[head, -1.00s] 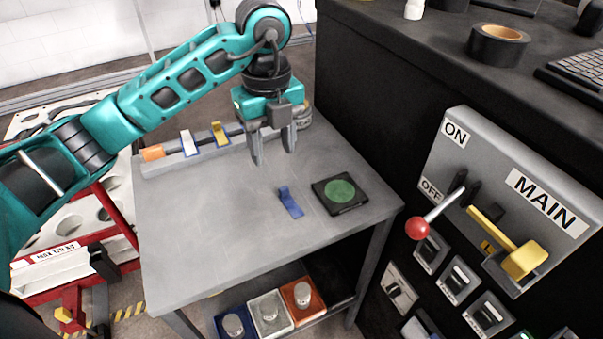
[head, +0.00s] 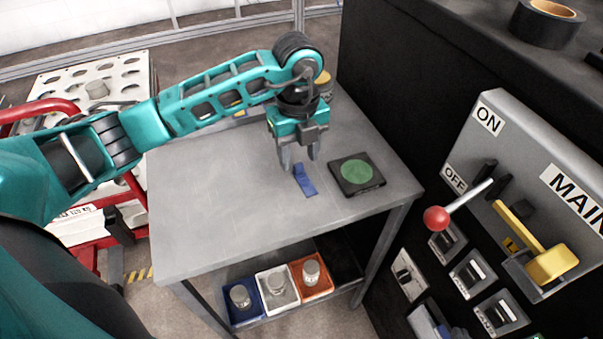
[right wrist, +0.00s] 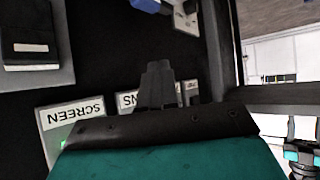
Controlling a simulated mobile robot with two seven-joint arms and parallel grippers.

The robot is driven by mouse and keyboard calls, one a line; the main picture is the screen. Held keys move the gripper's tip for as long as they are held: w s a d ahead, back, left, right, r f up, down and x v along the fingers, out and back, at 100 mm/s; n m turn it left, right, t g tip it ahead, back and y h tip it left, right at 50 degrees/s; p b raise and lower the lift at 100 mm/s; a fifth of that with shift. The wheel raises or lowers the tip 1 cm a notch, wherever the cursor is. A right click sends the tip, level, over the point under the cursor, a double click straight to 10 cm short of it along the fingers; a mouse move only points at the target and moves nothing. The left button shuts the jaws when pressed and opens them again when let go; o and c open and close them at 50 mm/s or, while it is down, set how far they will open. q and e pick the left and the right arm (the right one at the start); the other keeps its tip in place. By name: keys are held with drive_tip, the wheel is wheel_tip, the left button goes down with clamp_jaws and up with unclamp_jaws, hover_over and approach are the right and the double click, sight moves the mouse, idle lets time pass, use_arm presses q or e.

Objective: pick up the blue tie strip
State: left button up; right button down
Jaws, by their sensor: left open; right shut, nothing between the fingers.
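The blue tie strip (head: 305,181) lies on the grey table (head: 220,215), left of a black pad with a green disc (head: 356,174). My left gripper (head: 300,165) is open and points down at the strip's far end. Its fingers appear on either side of that end; whether they touch the strip or the table I cannot tell. My right gripper (right wrist: 158,85) shows only in the right wrist view, shut and empty, in front of a dark panel with labels.
A black cabinet with a MAIN switch panel (head: 530,195) and red-knobbed lever (head: 437,218) stands right of the table. Blue, white and orange bins (head: 280,282) sit on the shelf below. The table's front left is clear.

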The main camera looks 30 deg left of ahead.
sight(305, 179)
use_arm(q)
wheel_tip(305, 179, down, 2)
drive_tip(key=shift+f, duration=0.15)
drive_tip(key=c, duration=0.9)
